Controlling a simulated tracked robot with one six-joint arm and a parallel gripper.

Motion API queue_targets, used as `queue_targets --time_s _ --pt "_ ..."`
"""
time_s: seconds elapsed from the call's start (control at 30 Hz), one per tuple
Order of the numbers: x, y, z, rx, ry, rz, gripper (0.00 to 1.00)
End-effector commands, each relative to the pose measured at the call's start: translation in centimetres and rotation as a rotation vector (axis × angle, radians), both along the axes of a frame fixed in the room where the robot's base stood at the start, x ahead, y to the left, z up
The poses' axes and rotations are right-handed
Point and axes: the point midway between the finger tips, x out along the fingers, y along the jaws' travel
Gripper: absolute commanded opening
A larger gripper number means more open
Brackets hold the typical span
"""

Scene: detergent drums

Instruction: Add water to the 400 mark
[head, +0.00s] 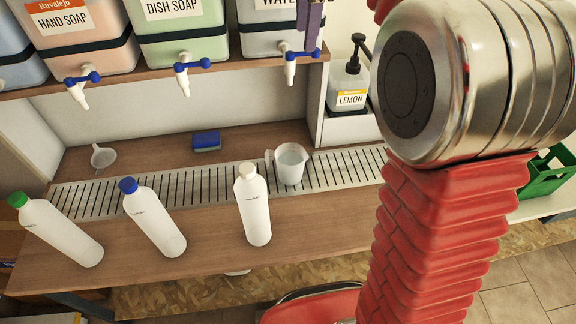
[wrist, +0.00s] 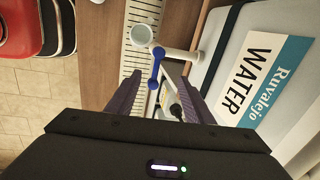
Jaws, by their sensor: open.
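The water drum (head: 275,30) stands on the shelf at top right of the head view; its WATER label (wrist: 262,75) shows in the wrist view. Its white tap (head: 290,70) has a blue lever (head: 299,50). A clear measuring jug (head: 290,163) stands upright on the drip grate below the tap. It also shows in the wrist view (wrist: 142,36). Its marks and water level are too small to read. My gripper (wrist: 160,82) is open, with the blue lever between its purple fingers in the wrist view. In the head view one finger (head: 312,25) is beside the lever.
Three white bottles with a green (head: 60,232), a blue (head: 153,218) and a cream cap (head: 252,205) stand on the counter (head: 200,245). A funnel (head: 103,156) and blue sponge (head: 206,141) lie behind. A lemon pump bottle (head: 350,80) stands right of the tap.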

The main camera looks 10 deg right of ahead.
Motion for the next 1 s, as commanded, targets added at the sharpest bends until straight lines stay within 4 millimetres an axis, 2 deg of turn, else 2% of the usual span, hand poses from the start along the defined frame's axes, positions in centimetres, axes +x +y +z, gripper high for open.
queue_targets --time_s 0.2,0.67,0.83,1.0 --pt "-0.1 0.0 0.9 0.000 0.000 0.000 0.47" --pt "-0.2 0.0 1.2 0.000 0.000 0.000 0.47" --pt "-0.4 0.0 2.4 0.000 -0.001 0.000 0.47" --pt "-0.8 -0.1 4.6 0.000 -0.002 0.000 0.47"
